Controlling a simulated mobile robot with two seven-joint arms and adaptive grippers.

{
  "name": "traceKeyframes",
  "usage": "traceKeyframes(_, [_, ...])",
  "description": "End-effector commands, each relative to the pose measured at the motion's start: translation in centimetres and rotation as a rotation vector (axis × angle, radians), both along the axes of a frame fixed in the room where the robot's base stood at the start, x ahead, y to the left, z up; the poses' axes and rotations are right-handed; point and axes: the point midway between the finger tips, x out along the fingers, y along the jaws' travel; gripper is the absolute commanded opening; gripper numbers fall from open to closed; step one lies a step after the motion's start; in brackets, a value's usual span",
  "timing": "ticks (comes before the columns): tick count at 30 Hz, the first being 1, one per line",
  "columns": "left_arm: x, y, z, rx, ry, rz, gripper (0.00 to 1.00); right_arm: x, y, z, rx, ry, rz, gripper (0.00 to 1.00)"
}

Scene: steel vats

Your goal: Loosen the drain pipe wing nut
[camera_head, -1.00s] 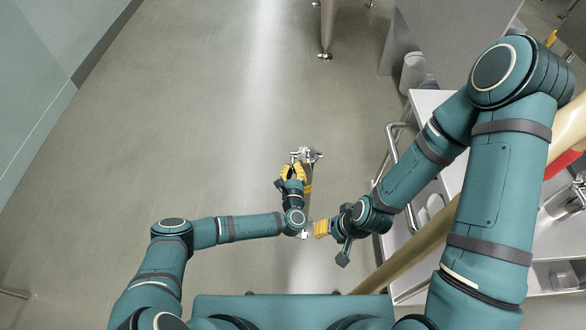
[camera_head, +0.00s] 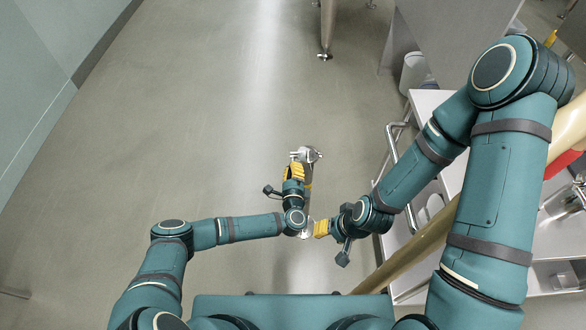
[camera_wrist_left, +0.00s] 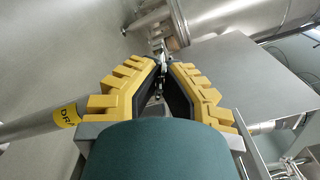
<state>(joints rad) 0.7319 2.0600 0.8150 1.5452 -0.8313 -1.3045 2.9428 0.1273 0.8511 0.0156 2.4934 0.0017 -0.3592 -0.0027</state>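The steel drain pipe (camera_head: 309,172) runs down the middle of the head view, partly hidden by my left arm. In the left wrist view the pipe (camera_wrist_left: 32,127) lies at the left with a yellow label. A metal clamp fitting sits at its top end, and the wing nut (camera_head: 296,155) shows at the fitting's left side. My left gripper (camera_head: 294,164) is at the wing nut; in the left wrist view its yellow fingers (camera_wrist_left: 164,68) come together around small metal there. My right gripper (camera_head: 316,230) is beside the pipe's lower end; its finger gap is unclear.
A steel cart (camera_head: 425,105) with shelves stands at the right, near my right arm. A steel leg (camera_head: 327,30) stands at the top. A teal wall (camera_head: 30,75) is at the far left. The floor left of the pipe is clear.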

Motion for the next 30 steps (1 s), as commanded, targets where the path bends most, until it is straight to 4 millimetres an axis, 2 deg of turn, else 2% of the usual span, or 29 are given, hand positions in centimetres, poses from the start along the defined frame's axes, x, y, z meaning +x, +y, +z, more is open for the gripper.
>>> traceKeyframes(15, [0.11, 0.12, 0.09, -0.018, -0.002, 0.003, 0.00, 0.00, 0.00, 0.00, 0.000, 0.000, 0.000, 0.47])
traceKeyframes(18, [0.09, 0.11, 0.08, -0.018, -0.002, 0.003, 0.33, 0.00, 0.00, 0.00, 0.000, 0.000, 0.000, 0.47])
traceKeyframes(30, [-0.50, 0.01, -0.01, -0.018, 0.000, 0.000, 0.33, 0.00, 0.01, 0.00, 0.000, 0.000, 0.000, 0.47])
